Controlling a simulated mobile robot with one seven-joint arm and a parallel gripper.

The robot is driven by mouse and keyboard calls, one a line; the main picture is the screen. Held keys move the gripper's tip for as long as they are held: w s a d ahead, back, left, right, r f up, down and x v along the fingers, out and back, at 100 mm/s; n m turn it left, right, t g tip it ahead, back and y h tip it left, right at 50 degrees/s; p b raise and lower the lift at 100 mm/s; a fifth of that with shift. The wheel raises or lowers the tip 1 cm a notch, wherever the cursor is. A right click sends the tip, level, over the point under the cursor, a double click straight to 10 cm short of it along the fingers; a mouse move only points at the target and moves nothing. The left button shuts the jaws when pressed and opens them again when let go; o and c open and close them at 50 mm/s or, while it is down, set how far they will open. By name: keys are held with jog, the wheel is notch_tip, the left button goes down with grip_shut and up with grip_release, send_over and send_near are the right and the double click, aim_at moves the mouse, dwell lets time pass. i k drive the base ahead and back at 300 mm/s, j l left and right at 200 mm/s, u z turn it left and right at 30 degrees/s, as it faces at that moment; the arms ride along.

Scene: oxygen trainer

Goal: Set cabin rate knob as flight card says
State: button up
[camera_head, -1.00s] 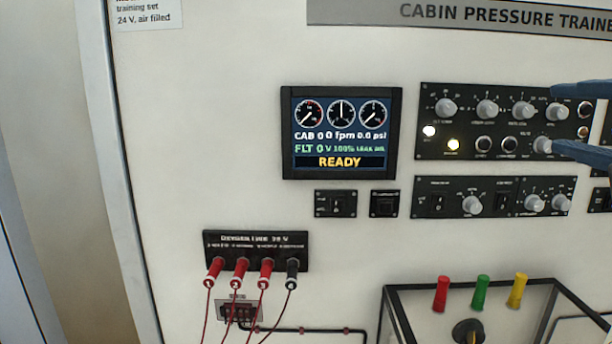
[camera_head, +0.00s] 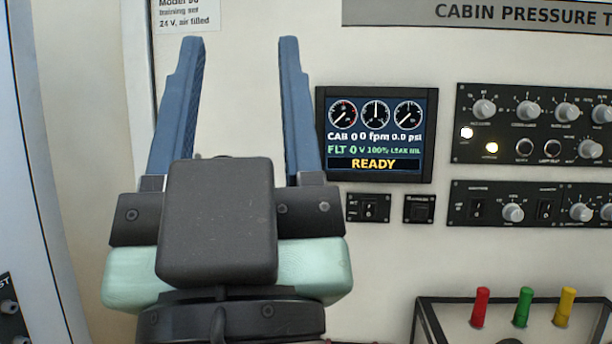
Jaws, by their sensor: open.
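The upper black control panel (camera_head: 500,132) on the right carries several grey knobs. Knobs in its top row include one at the left (camera_head: 484,109), a second (camera_head: 525,112) and a third (camera_head: 565,113). Their small labels are too blurred for me to tell which is the cabin rate knob. No flight card is recognisable. My gripper (camera_head: 242,42) is large in the left foreground, its two blue fingers pointing up and wide apart with nothing between them. It is well left of the knobs in the picture.
A display (camera_head: 375,135) reads READY, CAB 0, 0 fpm. Small switches (camera_head: 368,208) sit below it. A lower knob panel (camera_head: 540,236) is at right. A black-framed box with red, green and yellow pegs (camera_head: 523,308) stands at bottom right. My arm hides the lower left wall.

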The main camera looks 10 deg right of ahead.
aim_at(565, 112)
jog(key=z, duration=1.2)
jog(key=i+j, duration=0.1)
jog(key=j, duration=0.25)
jog(key=i+j, duration=0.1)
jog(key=j, duration=0.2)
